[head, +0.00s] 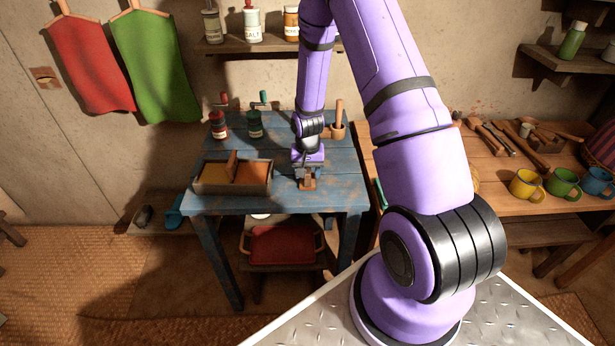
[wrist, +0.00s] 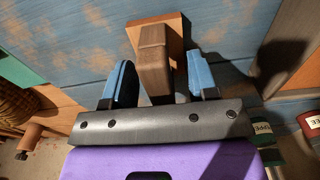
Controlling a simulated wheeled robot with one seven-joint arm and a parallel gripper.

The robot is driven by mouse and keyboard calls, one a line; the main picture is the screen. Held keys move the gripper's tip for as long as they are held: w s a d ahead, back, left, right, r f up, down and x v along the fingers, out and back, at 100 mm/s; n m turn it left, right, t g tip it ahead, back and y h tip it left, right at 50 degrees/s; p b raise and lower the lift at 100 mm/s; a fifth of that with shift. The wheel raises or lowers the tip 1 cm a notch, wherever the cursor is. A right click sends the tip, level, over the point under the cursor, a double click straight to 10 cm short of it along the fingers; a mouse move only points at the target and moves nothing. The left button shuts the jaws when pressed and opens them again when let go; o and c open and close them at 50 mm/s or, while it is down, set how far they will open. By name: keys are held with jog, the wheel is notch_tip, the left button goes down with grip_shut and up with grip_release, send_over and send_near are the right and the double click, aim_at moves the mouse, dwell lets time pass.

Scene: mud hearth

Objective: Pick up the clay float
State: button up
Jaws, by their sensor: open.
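The clay float, a light-brown flat board with a darker brown block-like grip, lies on the blue table near its front (head: 307,184). In the wrist view, the float (wrist: 154,50) shows its grip between my two blue fingers, with its board beyond. My gripper (head: 307,172) reaches down over the float from behind. In the wrist view, my gripper (wrist: 161,80) is open, with a finger on each side of the grip. The near end of the grip is hidden by my gripper body.
A divided wooden box (head: 200,187) with orange and mustard contents stands left of the float on the blue table (head: 335,197). A red jar (head: 218,125) and green jar (head: 255,125) stand behind it. A mortar with pestle (head: 338,128) is at the back right.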

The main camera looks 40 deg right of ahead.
grip_shut()
jog(key=shift+r, duration=0.1)
